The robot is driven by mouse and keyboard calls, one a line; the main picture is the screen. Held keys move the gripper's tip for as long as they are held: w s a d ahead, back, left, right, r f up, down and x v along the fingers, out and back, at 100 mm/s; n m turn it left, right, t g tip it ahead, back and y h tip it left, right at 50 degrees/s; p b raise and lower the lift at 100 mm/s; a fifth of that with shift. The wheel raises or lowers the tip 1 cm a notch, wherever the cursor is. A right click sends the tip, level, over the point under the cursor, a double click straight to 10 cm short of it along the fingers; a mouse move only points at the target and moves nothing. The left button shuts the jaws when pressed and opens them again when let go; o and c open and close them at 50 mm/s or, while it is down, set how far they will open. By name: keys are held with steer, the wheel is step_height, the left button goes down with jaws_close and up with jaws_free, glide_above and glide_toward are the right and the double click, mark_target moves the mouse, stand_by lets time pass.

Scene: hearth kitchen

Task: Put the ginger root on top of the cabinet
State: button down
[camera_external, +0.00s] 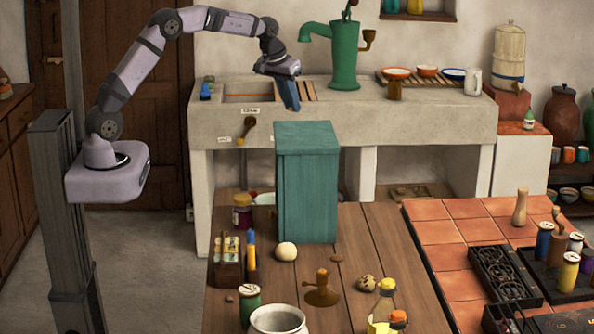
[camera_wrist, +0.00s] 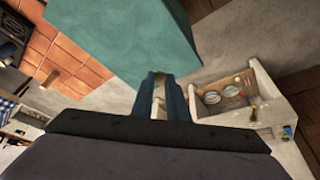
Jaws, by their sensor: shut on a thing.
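The teal cabinet (camera_external: 308,190) stands upright on the wooden table, its flat top (camera_external: 307,137) bare. My gripper (camera_external: 291,106) points downward, a little above the cabinet top and toward its left in the external view. In the wrist view my gripper's fingers (camera_wrist: 164,82) are close together beside the edge of the cabinet (camera_wrist: 120,40). A small tan piece, apparently the ginger root (camera_wrist: 159,92), shows between them, mostly hidden by the fingers. The external view does not show it clearly.
The stone sink counter (camera_external: 400,118) with a green pump (camera_external: 344,55) stands behind the cabinet. A pale round item (camera_external: 286,251), a brown wooden item (camera_external: 321,290) and a pot (camera_external: 278,320) are in front of it. Space directly above the cabinet looks clear.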

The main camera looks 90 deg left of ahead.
mark_target(294, 127)
steer(key=shift+f+p, duration=0.7)
steer(key=shift+f, duration=1.5)
steer(key=shift+f, duration=0.15)
steer(key=c, duration=1.7)
jaws_free()
steer(key=shift+c, duration=0.2)
steer(key=shift+r, duration=0.25)
steer(key=b+v, duration=0.3)
steer(key=v, duration=0.8)
steer(key=shift+r+b, duration=0.3)
steer(key=shift+r, duration=0.1)
steer(key=shift+s+d, duration=0.1)
